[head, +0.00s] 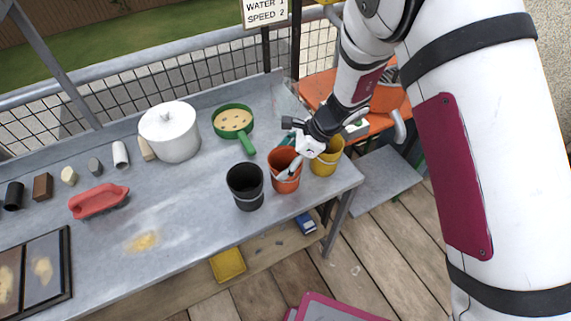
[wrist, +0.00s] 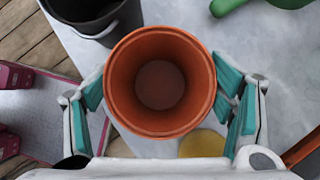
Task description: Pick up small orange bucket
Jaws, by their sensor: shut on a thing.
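The small orange bucket (head: 285,185) is upright near the table's right end, between a black bucket and a yellow bucket. My gripper (head: 290,158) reaches down to it from the upper right and is shut on it. In the wrist view the orange bucket (wrist: 160,124) is seen from above, empty, with the teal finger pads of my gripper (wrist: 161,88) against its left and right sides. Its underside is hidden, so I cannot tell whether it touches the table.
The black bucket (head: 245,188) stands close on the left, the yellow bucket (head: 327,162) close on the right. A green pan (head: 233,120) and white pot (head: 170,135) sit behind on the grey table (head: 190,205). A red-handled brush (head: 98,200) lies farther left. An orange chair (head: 318,88) stands beyond.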

